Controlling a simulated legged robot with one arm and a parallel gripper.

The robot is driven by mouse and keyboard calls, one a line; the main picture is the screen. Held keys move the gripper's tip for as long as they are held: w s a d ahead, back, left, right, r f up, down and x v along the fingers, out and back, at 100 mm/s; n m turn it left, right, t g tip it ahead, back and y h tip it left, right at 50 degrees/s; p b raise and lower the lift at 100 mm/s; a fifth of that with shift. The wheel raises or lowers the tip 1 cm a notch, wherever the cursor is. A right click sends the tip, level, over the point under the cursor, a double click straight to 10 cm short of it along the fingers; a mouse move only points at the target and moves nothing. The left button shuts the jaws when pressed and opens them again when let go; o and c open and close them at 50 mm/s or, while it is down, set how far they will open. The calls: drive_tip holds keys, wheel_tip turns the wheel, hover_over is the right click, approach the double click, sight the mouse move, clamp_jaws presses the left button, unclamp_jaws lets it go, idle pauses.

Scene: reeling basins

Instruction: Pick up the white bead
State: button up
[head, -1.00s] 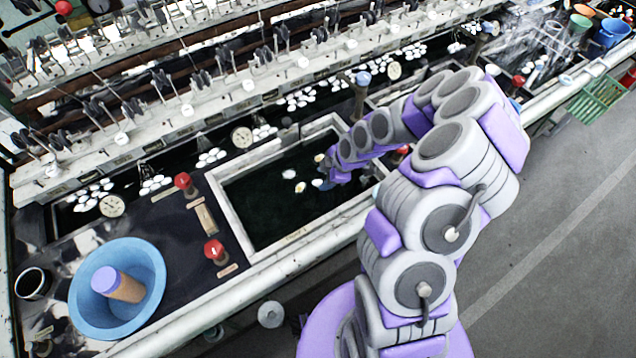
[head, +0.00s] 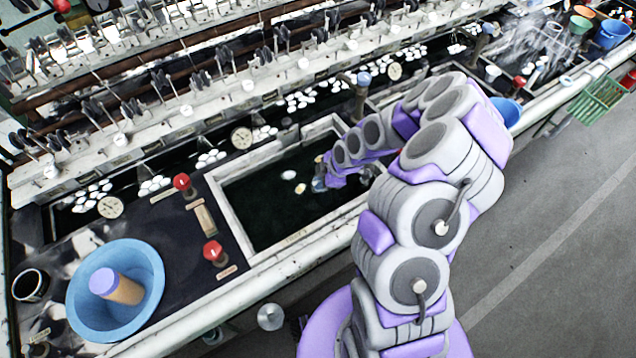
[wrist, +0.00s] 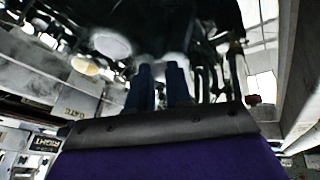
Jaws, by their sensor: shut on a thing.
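My gripper (head: 319,180) is low over the dark water of the framed basin (head: 232,212), near its right part. In the wrist view, its two dark blue fingers (wrist: 160,72) point away from the camera, and a pale thing (wrist: 172,59) shows at their tips. It looks like the white bead, but is mostly hidden and blurred. A white oval piece (head: 288,175) and a yellowish one (head: 300,188) lie in the basin just left of my gripper. Two pale ovals also show left of the fingers in the wrist view (wrist: 110,43).
A blue bowl (head: 150,265) holding a tan, purple-topped cylinder (head: 118,286) stands at the lower left. Red-topped knobs (head: 213,250) stand beside the basin. Its raised pale rim surrounds my gripper. A reeling frame with several hooks runs behind.

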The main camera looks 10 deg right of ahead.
drive_tip(key=shift+r, duration=0.1)
wheel_tip(320, 180, up, 10)
drive_tip(key=p, duration=0.2)
idle(0.4)
idle(0.7)
